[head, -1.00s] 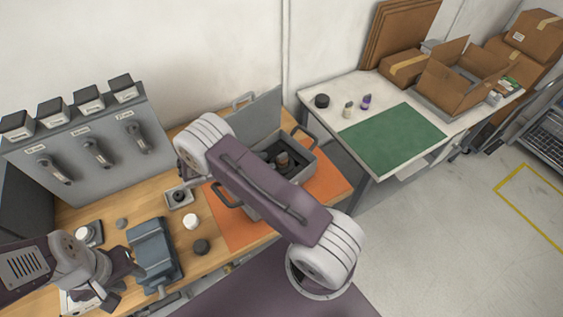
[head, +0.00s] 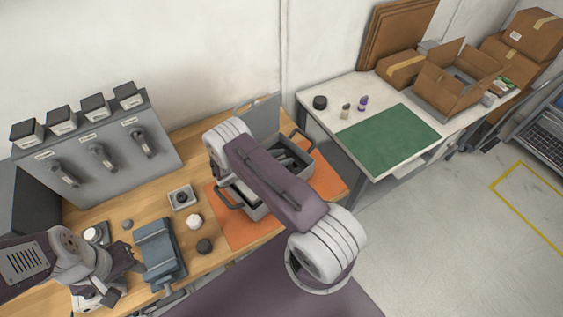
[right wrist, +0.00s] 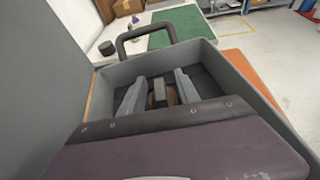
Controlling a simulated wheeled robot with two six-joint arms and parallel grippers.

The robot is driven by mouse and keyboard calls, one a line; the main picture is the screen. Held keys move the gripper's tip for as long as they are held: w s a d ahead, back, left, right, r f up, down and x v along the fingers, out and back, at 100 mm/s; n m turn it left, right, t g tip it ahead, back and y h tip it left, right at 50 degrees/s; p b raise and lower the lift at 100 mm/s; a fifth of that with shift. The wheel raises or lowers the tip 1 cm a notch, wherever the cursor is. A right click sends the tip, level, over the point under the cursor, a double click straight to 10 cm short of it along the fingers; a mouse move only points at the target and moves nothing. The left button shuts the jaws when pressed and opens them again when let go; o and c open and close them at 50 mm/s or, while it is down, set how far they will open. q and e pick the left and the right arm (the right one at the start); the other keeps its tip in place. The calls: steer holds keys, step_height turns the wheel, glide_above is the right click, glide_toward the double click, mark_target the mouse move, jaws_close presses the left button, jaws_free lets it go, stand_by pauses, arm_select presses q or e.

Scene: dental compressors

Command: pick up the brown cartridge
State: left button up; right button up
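The brown cartridge (right wrist: 154,101) stands in the dark insert of an open grey case (right wrist: 222,66) in the right wrist view. A grey part crosses in front of it. My right gripper (right wrist: 158,88) has its two light grey fingers apart, one on each side of the cartridge, with gaps visible. In the head view my right arm covers part of the case (head: 262,211), and the cartridge cannot be made out. My left gripper (head: 125,270) is at the lower left beside the blue-grey vise; its fingers are unclear.
The case sits on an orange mat (head: 235,232) on the wooden bench. Its raised lid (head: 262,117) and handles stand close to my right arm. The vise (head: 158,252), a small tray (head: 182,197) and several small round parts are left of it. A table with a green mat (head: 388,140) stands right.

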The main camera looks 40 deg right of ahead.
steer(key=c, duration=0.4)
steer(key=shift+a, duration=0.1)
jaws_close()
